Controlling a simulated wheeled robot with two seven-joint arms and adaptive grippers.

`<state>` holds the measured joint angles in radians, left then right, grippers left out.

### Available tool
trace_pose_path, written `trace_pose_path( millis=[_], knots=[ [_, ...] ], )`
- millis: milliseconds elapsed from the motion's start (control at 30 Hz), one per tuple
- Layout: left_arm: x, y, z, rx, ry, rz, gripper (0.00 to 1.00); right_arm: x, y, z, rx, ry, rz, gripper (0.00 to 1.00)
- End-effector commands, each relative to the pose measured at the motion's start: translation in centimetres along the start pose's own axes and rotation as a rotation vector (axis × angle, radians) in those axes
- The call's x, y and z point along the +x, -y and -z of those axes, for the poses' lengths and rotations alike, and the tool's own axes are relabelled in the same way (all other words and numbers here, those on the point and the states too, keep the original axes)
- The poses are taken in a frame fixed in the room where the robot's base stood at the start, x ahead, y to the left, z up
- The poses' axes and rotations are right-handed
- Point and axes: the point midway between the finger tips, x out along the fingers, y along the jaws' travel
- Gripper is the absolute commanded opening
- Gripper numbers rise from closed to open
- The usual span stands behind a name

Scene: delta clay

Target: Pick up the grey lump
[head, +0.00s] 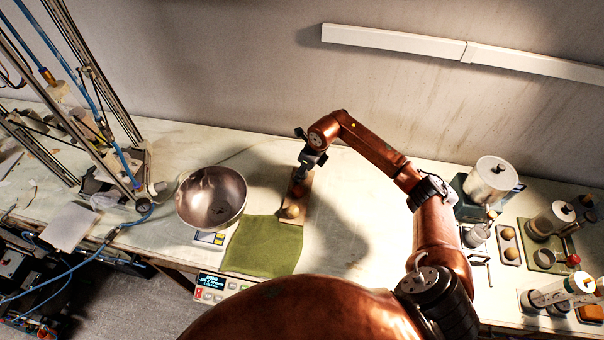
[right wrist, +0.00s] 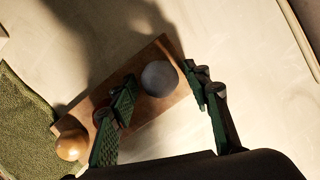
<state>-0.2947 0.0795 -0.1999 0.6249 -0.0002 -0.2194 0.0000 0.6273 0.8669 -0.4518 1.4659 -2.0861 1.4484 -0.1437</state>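The grey lump (right wrist: 160,78) is round and sits on a brown wooden board (right wrist: 150,112) in the right wrist view. My right gripper (right wrist: 160,90) is open, with one green finger on either side of the lump and visible gaps between. A tan ball (right wrist: 71,144) sits at the other end of the board. In the head view my right gripper (head: 303,170) is over the far end of the board (head: 292,214) and hides the grey lump. The tan ball (head: 291,211) shows at the near end. My left gripper is not in view.
A metal bowl (head: 212,197) stands on a scale (head: 209,239) left of the board. A green cloth (head: 262,246) lies beside and in front of the board. Several jars and a grey pot (head: 491,180) stand at the right.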

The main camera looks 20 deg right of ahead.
Motion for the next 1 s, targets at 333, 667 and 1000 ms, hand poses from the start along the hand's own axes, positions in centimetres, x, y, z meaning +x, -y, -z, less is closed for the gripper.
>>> trace_pose_path(
  millis=[333,667,1000],
  knots=[
    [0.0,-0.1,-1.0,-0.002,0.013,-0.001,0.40,0.0,0.0,0.0,0.001,0.000,0.000,0.19],
    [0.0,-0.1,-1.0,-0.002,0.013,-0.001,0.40,-0.1,0.0,0.0,0.001,0.000,0.000,0.06],
    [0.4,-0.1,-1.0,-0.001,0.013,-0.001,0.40,-1.5,0.1,-0.4,0.000,0.001,0.002,0.06]
  ],
)
